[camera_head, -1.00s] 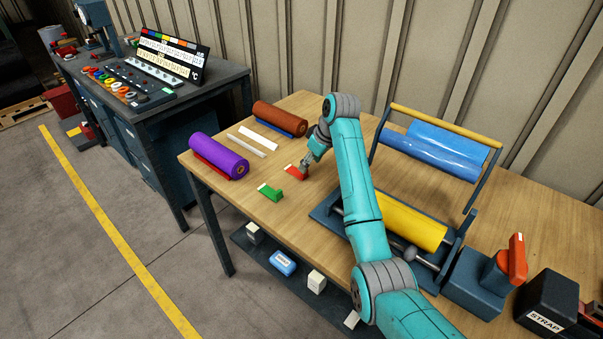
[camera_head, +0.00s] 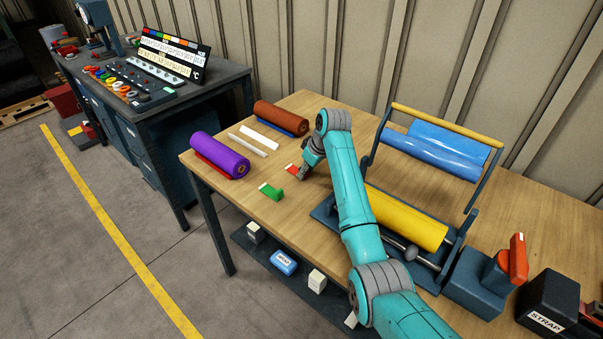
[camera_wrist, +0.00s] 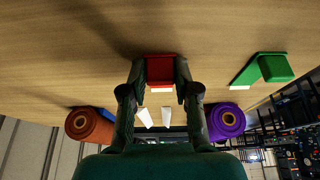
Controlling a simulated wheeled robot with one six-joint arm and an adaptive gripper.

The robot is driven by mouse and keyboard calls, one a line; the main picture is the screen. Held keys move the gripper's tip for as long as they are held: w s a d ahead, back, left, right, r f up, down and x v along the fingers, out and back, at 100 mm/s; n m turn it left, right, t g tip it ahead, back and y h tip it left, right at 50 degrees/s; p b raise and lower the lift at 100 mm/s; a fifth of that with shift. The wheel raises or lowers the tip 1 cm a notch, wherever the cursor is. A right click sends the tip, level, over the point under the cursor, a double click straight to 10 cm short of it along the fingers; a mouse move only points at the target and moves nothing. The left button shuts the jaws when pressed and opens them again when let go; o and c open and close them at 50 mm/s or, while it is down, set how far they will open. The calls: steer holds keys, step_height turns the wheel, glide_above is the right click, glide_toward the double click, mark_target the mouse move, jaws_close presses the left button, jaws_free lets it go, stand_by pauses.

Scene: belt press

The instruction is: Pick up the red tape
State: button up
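The red tape (camera_head: 292,169) lies on the wooden table (camera_head: 232,216), partly hidden by my gripper in the head view. In the wrist view the red tape (camera_wrist: 160,70) sits between the two fingers of my gripper (camera_wrist: 160,66), with a white edge toward me. The fingers stand close along both its sides, with little or no gap visible. I cannot tell whether they press on it. In the head view my gripper (camera_head: 303,173) is low at the tape. The green tape (camera_head: 271,191) lies nearby; it also shows in the wrist view (camera_wrist: 275,68).
A purple roll (camera_head: 219,156) and a brown roll (camera_head: 281,117) lie toward the table's left edge, with white strips (camera_head: 260,137) between. Right of my arm stand a yellow roller (camera_head: 408,219) and a blue roll (camera_head: 436,150) in a press. Bare table lies between tapes and rolls.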

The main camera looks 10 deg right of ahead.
steer(key=shift+r, duration=0.1)
steer(key=shift+c, duration=0.2)
step_height(320, 180, up, 10)
steer(key=shift+f, duration=0.1)
stand_by(0.5)
